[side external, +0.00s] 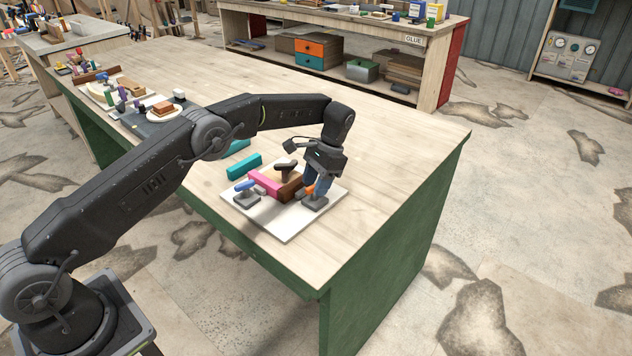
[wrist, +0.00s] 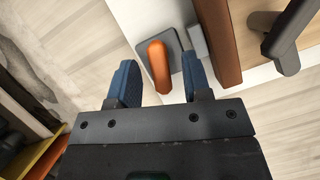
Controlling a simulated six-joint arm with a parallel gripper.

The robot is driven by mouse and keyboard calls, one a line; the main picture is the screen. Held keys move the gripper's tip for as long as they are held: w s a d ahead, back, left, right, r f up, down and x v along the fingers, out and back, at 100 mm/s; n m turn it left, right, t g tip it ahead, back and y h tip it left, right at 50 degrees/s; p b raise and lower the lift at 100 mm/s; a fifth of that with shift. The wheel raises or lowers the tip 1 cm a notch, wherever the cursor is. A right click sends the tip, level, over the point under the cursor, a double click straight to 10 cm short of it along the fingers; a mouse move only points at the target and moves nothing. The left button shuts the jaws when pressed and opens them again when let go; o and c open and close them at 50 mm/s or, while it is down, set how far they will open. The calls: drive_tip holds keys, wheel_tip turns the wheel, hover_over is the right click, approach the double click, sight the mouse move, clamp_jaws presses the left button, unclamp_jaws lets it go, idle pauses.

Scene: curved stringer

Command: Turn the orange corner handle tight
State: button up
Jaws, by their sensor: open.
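The orange corner handle (wrist: 158,66) sits on a grey square base (wrist: 172,44) at the corner of the white board (side external: 285,229). In the side view only a bit of the orange handle (side external: 309,190) shows beside my fingers. My gripper (wrist: 157,78) is open, with its blue fingers pointing at the handle. In the wrist view the handle lies between the fingers, nearer the right one; I cannot tell whether they touch it. In the side view my gripper (side external: 314,192) is right over the handle's base.
A brown block (side external: 291,187) and a pink block (side external: 265,182) lie on the board. A dark handle (side external: 286,166) and a blue handle (side external: 244,186) stand close by. Teal blocks (side external: 244,167) lie behind. The bench (side external: 400,150) is clear to the right.

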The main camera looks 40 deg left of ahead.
drive_tip(key=shift+r, duration=0.1)
drive_tip(key=shift+w+r, duration=0.2)
drive_tip(key=shift+r, duration=0.05)
drive_tip(key=r, duration=0.7)
drive_tip(key=shift+w+d+r, duration=0.15)
drive_tip(key=shift+w+r, duration=0.15)
drive_tip(key=shift+w, duration=0.1)
drive_tip(key=shift+r, duration=0.75)
